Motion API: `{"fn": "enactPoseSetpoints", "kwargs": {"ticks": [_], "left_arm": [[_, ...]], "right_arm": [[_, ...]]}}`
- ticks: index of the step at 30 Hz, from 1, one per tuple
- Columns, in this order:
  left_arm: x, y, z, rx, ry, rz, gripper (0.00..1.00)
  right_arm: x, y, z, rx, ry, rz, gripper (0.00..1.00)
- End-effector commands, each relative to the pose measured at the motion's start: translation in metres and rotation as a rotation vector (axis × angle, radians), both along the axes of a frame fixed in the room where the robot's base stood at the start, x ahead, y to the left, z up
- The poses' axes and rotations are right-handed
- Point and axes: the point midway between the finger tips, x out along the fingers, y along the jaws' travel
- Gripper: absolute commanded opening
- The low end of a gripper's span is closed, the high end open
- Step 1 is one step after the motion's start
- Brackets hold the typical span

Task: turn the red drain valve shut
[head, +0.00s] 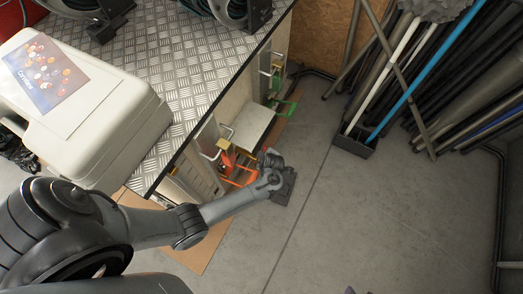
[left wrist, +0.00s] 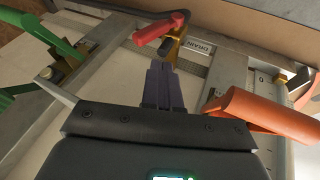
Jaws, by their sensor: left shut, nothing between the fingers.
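The red drain valve handle (left wrist: 160,29) shows at the top of the left wrist view, on a brass body (left wrist: 173,47) beside a plate marked DRAIN (left wrist: 202,46). The handle lies slantwise in the picture. My left gripper (left wrist: 162,66) is shut and empty, its fingertips just below the handle and brass body in the picture. I cannot tell whether they touch. In the head view, my left arm reaches to the bench's side, and its hand (head: 283,186) hides part of the fittings. I cannot make out the red handle there.
An orange lever (left wrist: 268,112) is close on the right of my left gripper; green handles (left wrist: 30,32) are on the left. A metal-topped bench (head: 205,75) carries a pale case (head: 85,125) and hose reels. Pipes stand at the back right; the floor (head: 390,220) is clear.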

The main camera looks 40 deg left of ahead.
Motion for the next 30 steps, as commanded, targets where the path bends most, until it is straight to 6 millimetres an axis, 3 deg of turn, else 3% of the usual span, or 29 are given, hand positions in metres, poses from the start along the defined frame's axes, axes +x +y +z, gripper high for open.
{"fn": "enactPoseSetpoints", "kwargs": {"ticks": [15,21,30], "left_arm": [[0.021,0.031,-0.067,0.0,0.002,0.001,0.0],[0.026,0.038,-0.079,0.0,0.001,0.0,0.0],[0.027,0.04,-0.082,-0.001,0.001,0.0,0.0]], "right_arm": [[-0.001,0.0,-0.059,0.0,0.004,0.0,0.43],[-0.001,0.0,-0.07,0.0,0.004,0.0,0.43],[-0.001,0.0,-0.072,0.0,0.004,0.0,0.43]]}}
